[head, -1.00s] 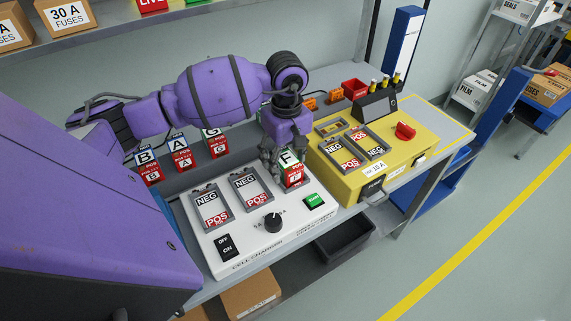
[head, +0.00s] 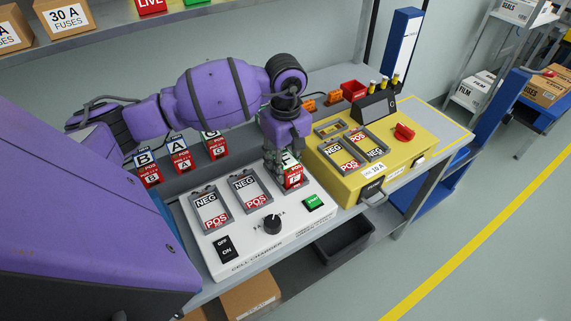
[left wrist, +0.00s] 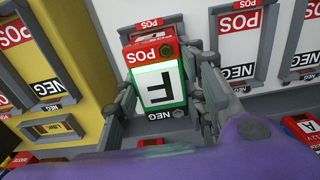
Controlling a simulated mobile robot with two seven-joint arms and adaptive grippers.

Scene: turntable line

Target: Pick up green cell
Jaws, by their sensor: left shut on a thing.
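The green cell, a block with a red POS end and a green-bordered white label marked F, stands at the right end of the white cell charger (head: 240,243). In the head view the cell (head: 294,177) is partly hidden by my left gripper (head: 284,165). In the left wrist view the cell (left wrist: 160,85) sits between the two fingers of my left gripper (left wrist: 165,100), which is shut on it. The cell is close to the charger's surface; I cannot tell whether it touches it. My right gripper is not in view.
Cells marked B (head: 147,168), A (head: 181,153) and G (head: 215,145) stand behind the charger. The charger's two left bays (head: 210,207) are empty. A yellow tester box (head: 350,185) stands close on the right. A shelf (head: 180,20) runs above the bench.

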